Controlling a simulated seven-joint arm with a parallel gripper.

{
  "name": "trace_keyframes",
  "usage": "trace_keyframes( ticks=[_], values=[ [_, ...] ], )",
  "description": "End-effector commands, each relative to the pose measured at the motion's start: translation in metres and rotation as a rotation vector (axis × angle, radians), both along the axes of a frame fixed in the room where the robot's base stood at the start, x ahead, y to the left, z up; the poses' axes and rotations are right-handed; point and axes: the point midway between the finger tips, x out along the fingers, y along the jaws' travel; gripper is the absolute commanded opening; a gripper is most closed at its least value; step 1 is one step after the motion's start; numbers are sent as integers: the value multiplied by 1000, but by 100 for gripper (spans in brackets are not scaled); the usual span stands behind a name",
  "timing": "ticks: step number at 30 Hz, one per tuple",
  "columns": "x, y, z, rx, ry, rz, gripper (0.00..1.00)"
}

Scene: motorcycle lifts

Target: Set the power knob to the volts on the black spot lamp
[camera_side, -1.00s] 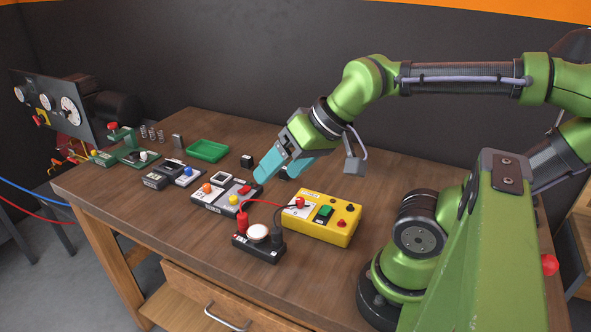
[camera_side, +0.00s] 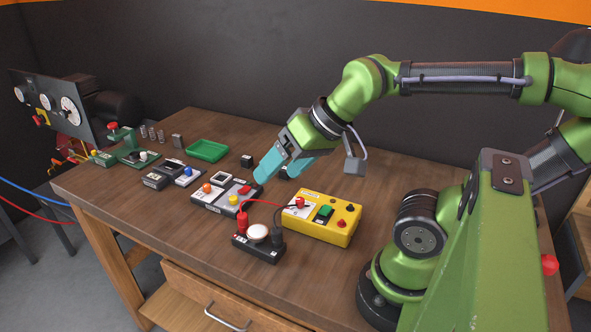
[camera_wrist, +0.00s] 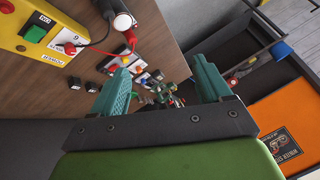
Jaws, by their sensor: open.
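The yellow power box (camera_side: 320,229) stands on the bench right of centre, below my gripper in the side view. Its red power knob (camera_side: 300,202) sits on a white scale plate; the setting is too small to read. In the wrist view the knob (camera_wrist: 70,48) is at upper left, beside the word POWER. A black block with a white dome (camera_side: 257,233), which may be the spot lamp, stands left of the box with a red and a dark lead. No volts marking is legible on it. My gripper (camera_side: 280,173) is open and empty, behind and above the box, apart from it.
The box also has a green switch (camera_side: 325,211). A grey module with coloured knobs (camera_side: 222,194) stands to the left. A small black cube (camera_side: 246,161) and a green tray (camera_side: 207,150) lie behind it. The bench right of the box is clear.

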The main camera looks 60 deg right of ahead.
Motion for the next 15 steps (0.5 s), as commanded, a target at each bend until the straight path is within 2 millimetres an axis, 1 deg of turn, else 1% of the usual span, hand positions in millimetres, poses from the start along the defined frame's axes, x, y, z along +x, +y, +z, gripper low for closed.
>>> trace_keyframes(
  ticks=[5, 6, 8, 10, 11, 14, 15],
  values=[
    [0, 0, 0, 0, 0, 0, 78],
    [0, 0, 0, 0, 0, 0, 74],
    [0, -2, -1, 0, 3, -7, 65],
    [3, -8, -7, 1, 32, -33, 55],
    [7, -12, -8, -1, 45, -49, 50],
    [22, -36, -13, -5, 128, -132, 50],
    [28, -48, -15, 1, 180, -185, 50]
  ],
)
